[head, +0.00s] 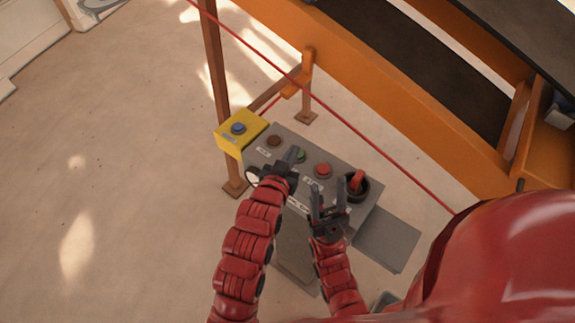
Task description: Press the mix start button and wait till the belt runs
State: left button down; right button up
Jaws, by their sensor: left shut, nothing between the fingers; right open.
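A grey control panel (345,168) stands on a pedestal in the lower middle of the head view. It carries a brown button (274,141), a green button (301,156) partly hidden by my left gripper, a red button (323,170) and a red rotary handle (357,181). The labels are too small to read, so I cannot tell which is mix start. My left gripper (293,154) is shut and empty, its tip at the green button; I cannot tell whether it touches. My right gripper (328,191) is open and empty over the panel's front part, below the red button.
A yellow box (240,131) with a blue button is at the panel's left end. A red cord (340,117) runs diagonally behind the panel. The orange conveyor frame (380,125) with a dark belt (405,65) lies beyond. The floor on the left is clear.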

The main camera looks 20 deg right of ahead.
pick_arm(q)
jog(key=x, duration=0.3)
jog(key=shift+w+d, duration=0.2)
jog(key=shift+w, duration=0.1)
jog(key=shift+f, duration=2.05)
jog(key=shift+b, duration=0.3)
